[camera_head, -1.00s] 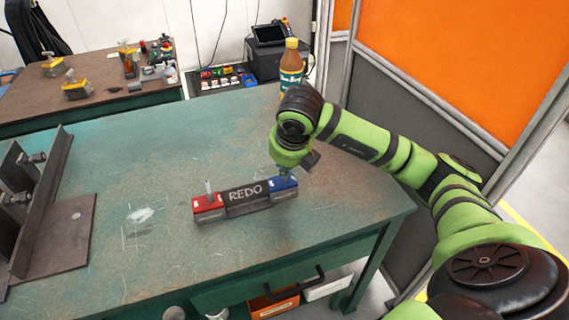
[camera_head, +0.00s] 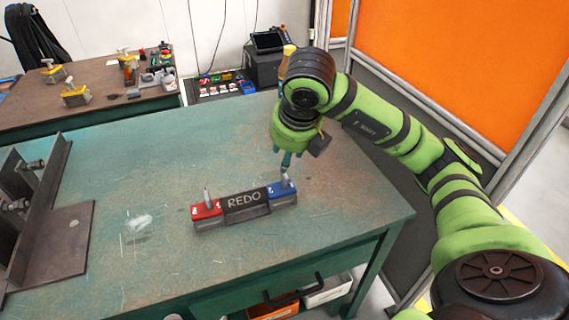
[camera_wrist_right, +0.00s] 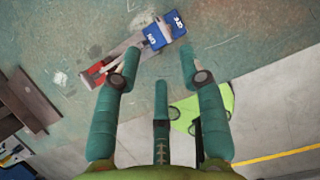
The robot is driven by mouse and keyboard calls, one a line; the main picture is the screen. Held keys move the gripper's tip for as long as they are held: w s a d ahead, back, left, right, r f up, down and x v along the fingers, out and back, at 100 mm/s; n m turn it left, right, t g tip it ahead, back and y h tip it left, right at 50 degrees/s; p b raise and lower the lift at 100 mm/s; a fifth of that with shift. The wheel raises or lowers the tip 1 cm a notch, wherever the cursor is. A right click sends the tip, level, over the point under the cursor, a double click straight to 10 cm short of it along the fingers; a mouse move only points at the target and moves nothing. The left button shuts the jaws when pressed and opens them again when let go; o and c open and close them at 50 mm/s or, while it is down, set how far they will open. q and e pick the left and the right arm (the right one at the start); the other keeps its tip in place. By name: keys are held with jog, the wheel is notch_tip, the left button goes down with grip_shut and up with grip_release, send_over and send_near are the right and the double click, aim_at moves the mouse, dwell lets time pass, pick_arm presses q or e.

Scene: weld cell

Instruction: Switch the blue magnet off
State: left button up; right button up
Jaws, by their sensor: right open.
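The blue magnet (camera_head: 281,191) sits at the right end of a dark bar (camera_head: 245,199) marked REDO on the green table. A short grey lever (camera_head: 285,179) stands up from it. In the right wrist view the blue magnet (camera_wrist_right: 163,33) carries white OFF and ON labels; its lever's side is unclear there. The red magnet (camera_head: 206,209) with its own upright lever is at the bar's left end. My right gripper (camera_head: 286,163) is open and empty just above the blue lever, fingers pointing down; contact is unclear. In the wrist view its fingers (camera_wrist_right: 160,73) are spread, short of the blue magnet.
A steel fixture (camera_head: 40,210) stands on the table's left side. A bottle (camera_head: 289,50) is mostly hidden behind my right arm. A second bench (camera_head: 105,95) with several yellow clamps is behind. An orange and grey screen (camera_head: 470,60) borders the right. The table's middle is clear.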

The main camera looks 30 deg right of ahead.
jog(key=shift+v, duration=1.6)
